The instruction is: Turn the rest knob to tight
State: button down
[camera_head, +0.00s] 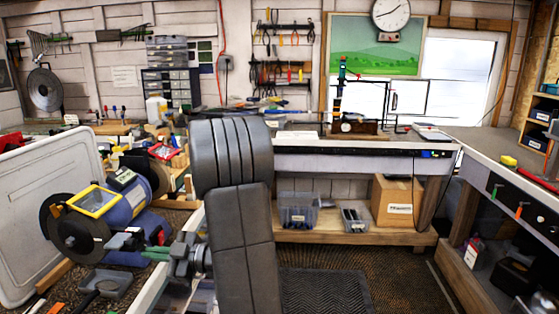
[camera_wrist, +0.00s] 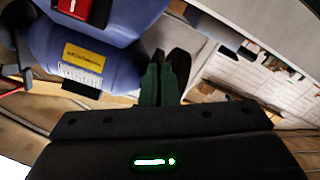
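The blue bench grinder (camera_head: 125,207) stands on the bench at the left, with dark wheels and a yellow-framed eye shield (camera_head: 95,201). Its blue body with a yellow label (camera_wrist: 84,58) fills the upper left of the wrist view.
A grey tray (camera_head: 104,283) lies in front of the grinder. A large pale panel (camera_head: 30,215) leans at the far left. A red-switch box (camera_wrist: 88,10) sits on the grinder's body. The floor mat (camera_head: 322,288) to the right is clear.

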jog(key=shift+f+b, duration=0.35)
jog(key=shift+b, duration=0.25)
jog(key=d, duration=0.6)
jog(key=shift+s+b, duration=0.25)
jog(key=shift+b, duration=0.15)
